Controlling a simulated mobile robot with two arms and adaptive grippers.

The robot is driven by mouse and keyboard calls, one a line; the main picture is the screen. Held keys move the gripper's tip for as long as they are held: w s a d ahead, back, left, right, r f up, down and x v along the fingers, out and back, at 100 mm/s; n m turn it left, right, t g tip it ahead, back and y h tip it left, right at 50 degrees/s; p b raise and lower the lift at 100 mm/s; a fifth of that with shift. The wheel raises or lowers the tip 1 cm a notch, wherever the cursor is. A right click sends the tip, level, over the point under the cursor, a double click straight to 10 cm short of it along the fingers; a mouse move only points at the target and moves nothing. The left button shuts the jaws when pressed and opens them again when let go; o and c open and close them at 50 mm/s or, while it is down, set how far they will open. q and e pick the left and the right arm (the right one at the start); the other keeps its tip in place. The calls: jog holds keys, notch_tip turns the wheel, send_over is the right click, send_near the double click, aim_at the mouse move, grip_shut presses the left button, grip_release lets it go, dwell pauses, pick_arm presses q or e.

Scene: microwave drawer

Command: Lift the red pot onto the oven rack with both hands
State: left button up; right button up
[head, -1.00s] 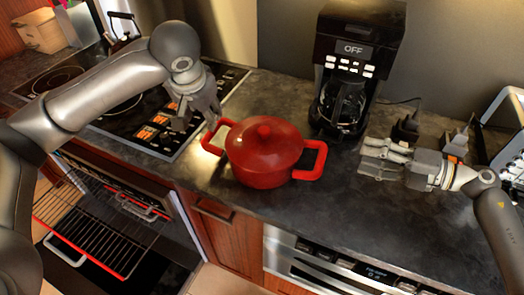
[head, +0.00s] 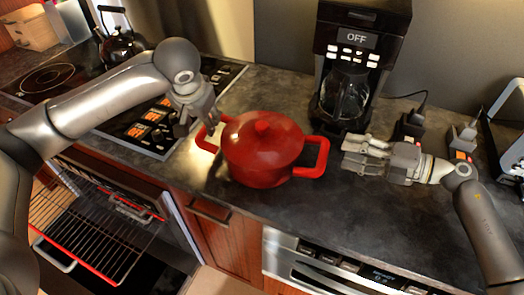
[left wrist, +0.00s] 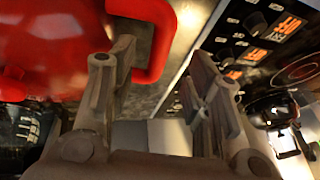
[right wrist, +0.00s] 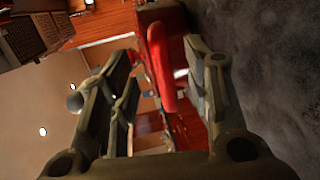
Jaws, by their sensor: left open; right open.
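The red pot (head: 262,165), lid on, stands upright on the dark counter. Its left handle (head: 207,139) and right handle (head: 318,158) stick out to the sides. My left gripper (head: 196,128) is open just beside the left handle; in the left wrist view, that handle (left wrist: 160,45) shows near one finger. My right gripper (head: 345,153) is open and points left, close to the right handle. In the right wrist view, the right handle (right wrist: 162,68) shows between the open fingers. The oven rack (head: 105,240) is pulled out of the open oven, below the counter at the left.
A coffee maker (head: 355,60) stands behind the pot. Two plugs (head: 412,125) and a toaster (head: 510,130) are at the right. The cooktop (head: 130,105) with a kettle (head: 118,45) lies at the left. The counter in front of the pot is clear.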

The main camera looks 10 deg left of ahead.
aim_at(326, 142)
pick_arm(q)
jog(key=x, duration=0.7)
jog(key=shift+f, duration=0.1)
pick_arm(e)
jog(key=x, duration=0.7)
jog(key=shift+a, duration=0.1)
pick_arm(q)
grip_shut()
pick_arm(e)
grip_shut()
pick_arm(q)
jog(key=shift+w+r, duration=0.15)
jog(key=shift+r, duration=0.1)
pick_arm(e)
jog(key=shift+w+r, duration=0.1)
jog(key=shift+r, duration=0.2)
pick_arm(q)
jog(key=shift+w, duration=0.1)
pick_arm(e)
jog(key=shift+w, duration=0.1)
